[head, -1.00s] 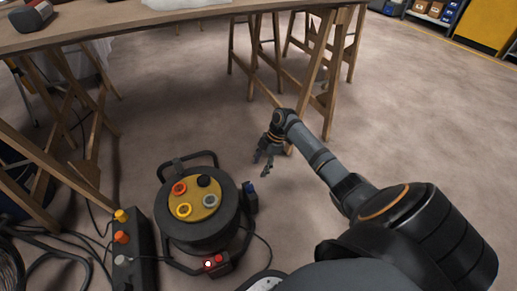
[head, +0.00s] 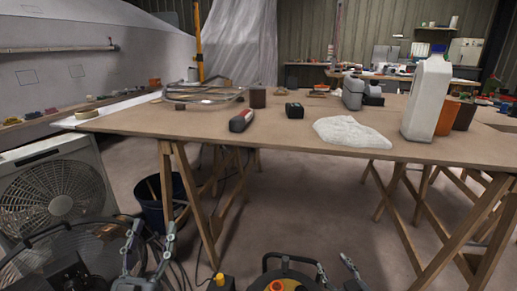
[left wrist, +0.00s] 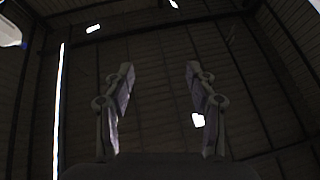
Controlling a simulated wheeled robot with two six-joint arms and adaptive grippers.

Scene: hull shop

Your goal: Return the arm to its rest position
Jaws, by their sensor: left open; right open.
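My left gripper (head: 150,230) stands at the lower left of the head view, fingers pointing up and apart, with nothing between them. In the left wrist view the same gripper (left wrist: 160,72) is open and empty against the dark ceiling. My right gripper (head: 334,264) shows at the bottom edge, right of centre, its fingers spread and empty. Most of both arms is out of view.
A wooden trestle table (head: 290,135) spans the middle, carrying a white jug (head: 427,98), a white cloth (head: 350,132) and tools. A box fan (head: 50,195) stands at the left. A cable reel (head: 285,284) is partly cut off below. Open floor lies under the table.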

